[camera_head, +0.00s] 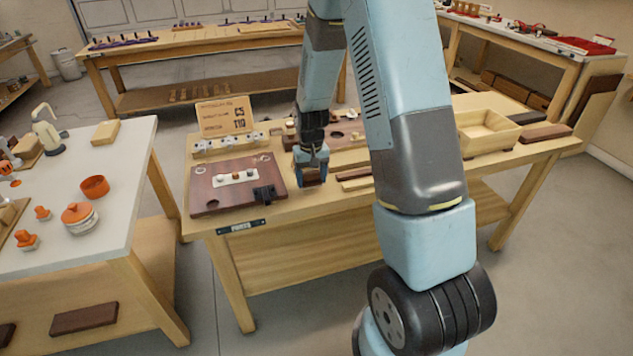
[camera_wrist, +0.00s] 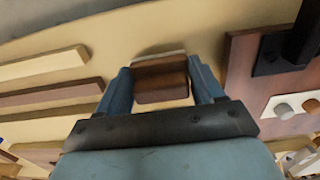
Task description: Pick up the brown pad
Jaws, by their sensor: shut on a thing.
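The brown pad (camera_wrist: 160,80) is a small block with rounded edges, seen between the two blue fingers of my gripper (camera_wrist: 165,85) in the wrist view. My gripper is shut on it. In the head view my gripper (camera_head: 311,165) points down over the wooden bench, and the brown pad (camera_head: 312,177) shows low between its fingers. A pale strip lies along the pad's far edge in the wrist view. I cannot tell whether the pad touches the bench top or is just above it.
A dark red-brown board (camera_head: 236,185) with a black bracket (camera_head: 265,194) lies left of my gripper. Light and brown wooden strips (camera_head: 355,180) lie to its right. An open wooden tray (camera_head: 487,132) stands further right. A cardboard sign (camera_head: 224,117) stands behind.

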